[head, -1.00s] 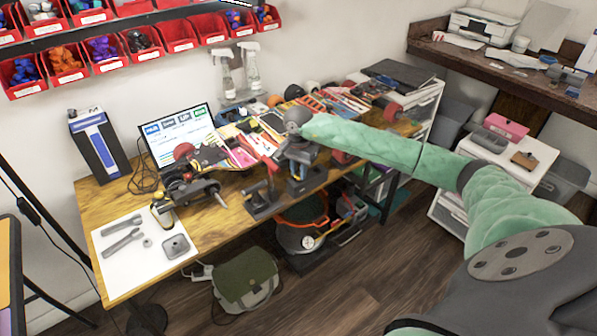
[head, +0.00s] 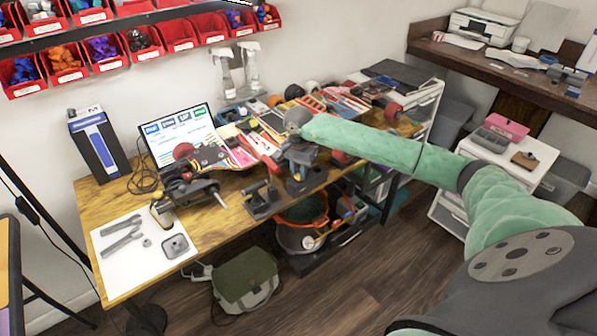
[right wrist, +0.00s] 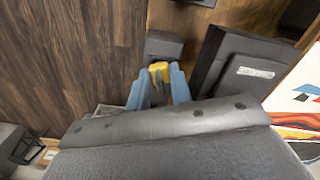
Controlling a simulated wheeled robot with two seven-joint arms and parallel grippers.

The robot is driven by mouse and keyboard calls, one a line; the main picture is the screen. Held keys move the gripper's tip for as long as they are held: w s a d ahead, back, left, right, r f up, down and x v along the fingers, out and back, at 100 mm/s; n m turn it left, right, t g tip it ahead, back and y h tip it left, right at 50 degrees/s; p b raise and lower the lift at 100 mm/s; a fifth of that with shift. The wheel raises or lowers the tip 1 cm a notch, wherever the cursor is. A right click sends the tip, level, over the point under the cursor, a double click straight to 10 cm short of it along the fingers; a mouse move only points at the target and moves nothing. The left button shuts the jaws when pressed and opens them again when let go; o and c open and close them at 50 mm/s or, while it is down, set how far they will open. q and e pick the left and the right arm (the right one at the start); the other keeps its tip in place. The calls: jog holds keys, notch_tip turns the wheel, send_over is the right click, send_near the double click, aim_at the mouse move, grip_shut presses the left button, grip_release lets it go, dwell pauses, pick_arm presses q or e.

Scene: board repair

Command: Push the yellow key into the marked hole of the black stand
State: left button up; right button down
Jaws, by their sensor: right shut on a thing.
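The yellow key (right wrist: 159,70) is between the blue fingertips of my right gripper (right wrist: 158,86) in the right wrist view, and the gripper is shut on it. A black stand (right wrist: 163,44) is just past the key in that view; whether the key touches it or enters the hole, I cannot tell. In the head view my right gripper (head: 300,162) points down over the front edge of the table, at a dark stand (head: 305,184). The key and the marked hole are hidden there. My left gripper is not in view.
A larger dark object with a pale label (right wrist: 255,72) is close to the right of the gripper in the right wrist view. A second dark stand (head: 262,204) is to the left in the head view. A white mat (head: 115,270) with grey parts lies at the table's left end.

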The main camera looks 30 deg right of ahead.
jog(key=shift+f, duration=0.3)
dwell(0.4)
jog(key=c, duration=1.2)
grip_release()
jog(key=shift+r, duration=0.1)
jog(key=shift+s+d, duration=0.1)
jog(key=shift+r, duration=0.1)
jog(key=shift+w, duration=0.2)
jog(key=shift+c, duration=1.4)
jog(key=shift+o, duration=0.2)
jog(key=shift+r, duration=0.25)
